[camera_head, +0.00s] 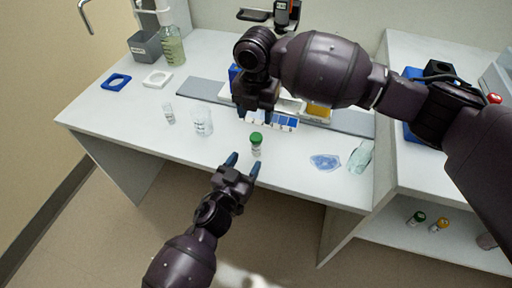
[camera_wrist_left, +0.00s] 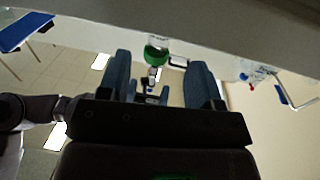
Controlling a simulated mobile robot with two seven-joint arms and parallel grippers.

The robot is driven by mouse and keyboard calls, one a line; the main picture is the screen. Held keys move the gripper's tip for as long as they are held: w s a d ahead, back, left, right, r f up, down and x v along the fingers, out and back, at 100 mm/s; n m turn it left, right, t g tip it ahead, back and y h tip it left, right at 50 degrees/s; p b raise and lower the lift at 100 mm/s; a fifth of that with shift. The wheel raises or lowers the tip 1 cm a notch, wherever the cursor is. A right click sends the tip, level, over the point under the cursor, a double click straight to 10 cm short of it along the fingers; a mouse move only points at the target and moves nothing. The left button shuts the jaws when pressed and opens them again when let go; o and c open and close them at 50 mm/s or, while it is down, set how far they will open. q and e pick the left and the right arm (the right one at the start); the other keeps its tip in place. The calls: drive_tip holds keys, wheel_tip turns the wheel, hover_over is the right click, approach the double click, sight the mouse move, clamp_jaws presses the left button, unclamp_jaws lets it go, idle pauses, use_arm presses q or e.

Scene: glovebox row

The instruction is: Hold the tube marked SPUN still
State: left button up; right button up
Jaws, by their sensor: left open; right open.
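A small clear tube with a green cap (camera_head: 256,143) stands upright near the front edge of the white bench; I cannot read any marking on it. My left gripper (camera_head: 242,164) is open and empty, its blue fingertips just in front of and below the tube, apart from it. In the left wrist view the green cap (camera_wrist_left: 156,53) shows between and beyond the two spread fingers (camera_wrist_left: 158,72). My right gripper (camera_head: 254,112) is open, pointing down over the bench behind the tube, near a rack with blue and white parts (camera_head: 283,121); its arm hides part of that rack.
A clear cup (camera_head: 203,122) and a small vial (camera_head: 169,114) stand left of the tube. A blue crumpled item (camera_head: 325,161) and a clear bag-like item (camera_head: 360,157) lie right. Green-capped (camera_head: 417,218) and orange-capped (camera_head: 440,225) tubes stand on a lower shelf.

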sight(254, 148)
use_arm(q)
drive_tip(key=shift+x, duration=3.6)
clamp_jaws()
